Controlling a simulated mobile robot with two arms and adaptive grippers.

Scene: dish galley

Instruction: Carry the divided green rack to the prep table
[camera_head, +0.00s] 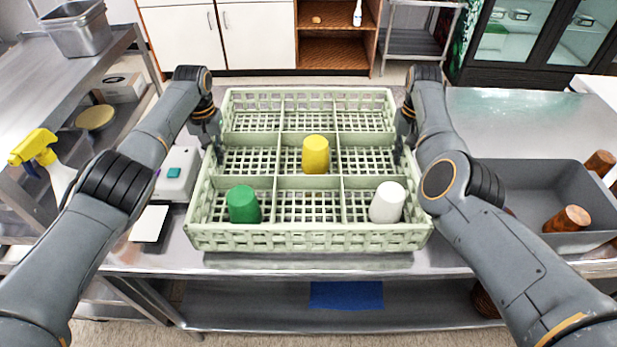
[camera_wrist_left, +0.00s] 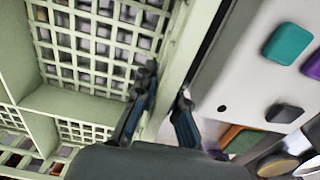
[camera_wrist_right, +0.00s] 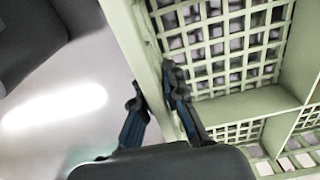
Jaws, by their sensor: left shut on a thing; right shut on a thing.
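The divided green rack (camera_head: 310,238) is a pale green open crate with a grid floor and several compartments, level in front of me over a steel table. A yellow cup (camera_head: 315,155) is in its middle compartment, a green cup (camera_head: 243,204) in the near left one and a white cup (camera_head: 387,203) in the near right one. My left gripper (camera_head: 214,143) is shut on the rack's left wall, with a finger on each side (camera_wrist_left: 167,84). My right gripper (camera_head: 403,143) is shut on its right wall, also seen in the right wrist view (camera_wrist_right: 152,82). I cannot tell whether the rack's underside touches the table.
A grey bin (camera_head: 550,172) with brown cups stands at the right. A pale box with coloured buttons (camera_head: 178,178) and a white card (camera_head: 149,224) lie left of the rack. A shelf unit with a yellow spray bottle (camera_head: 38,150) is at far left. The tabletop (camera_head: 500,115) behind the bin is clear.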

